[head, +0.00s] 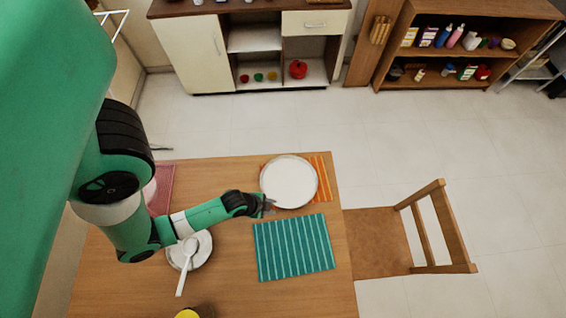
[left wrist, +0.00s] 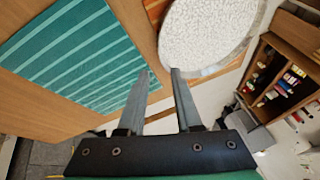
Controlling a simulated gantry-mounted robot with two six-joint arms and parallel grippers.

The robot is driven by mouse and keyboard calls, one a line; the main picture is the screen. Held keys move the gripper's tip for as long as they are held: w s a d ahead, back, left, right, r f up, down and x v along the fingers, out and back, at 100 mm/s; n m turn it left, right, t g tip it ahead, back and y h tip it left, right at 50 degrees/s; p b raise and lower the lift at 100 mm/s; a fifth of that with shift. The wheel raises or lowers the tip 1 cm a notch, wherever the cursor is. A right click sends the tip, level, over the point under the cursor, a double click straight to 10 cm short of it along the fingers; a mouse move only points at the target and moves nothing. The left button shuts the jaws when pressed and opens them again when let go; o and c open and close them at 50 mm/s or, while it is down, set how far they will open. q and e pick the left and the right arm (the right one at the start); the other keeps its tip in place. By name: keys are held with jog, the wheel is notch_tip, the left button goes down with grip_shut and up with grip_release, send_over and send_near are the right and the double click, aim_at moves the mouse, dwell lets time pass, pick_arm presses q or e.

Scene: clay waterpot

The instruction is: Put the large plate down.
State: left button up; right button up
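The large white round plate (head: 289,181) lies over the orange striped mat (head: 324,177) at the table's far right corner. It also shows at the top of the left wrist view (left wrist: 205,35). My left gripper (head: 269,206) is at the plate's near left edge. In the left wrist view, its two fingers (left wrist: 160,72) are apart with a gap between them, and nothing shows in the gap. The fingertips are close to the plate's rim; I cannot tell whether they touch it. My right gripper is not in view.
A teal striped mat (head: 294,247) lies bare just nearer than the plate. A white dish with a spoon (head: 187,257) stands beneath my left arm. A pink mat (head: 163,190) is at the left. A wooden chair (head: 380,243) stands at the table's right edge.

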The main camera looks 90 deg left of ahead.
pick_arm(q)
jog(key=shift+s+r, duration=0.15)
jog(key=shift+r, duration=0.15)
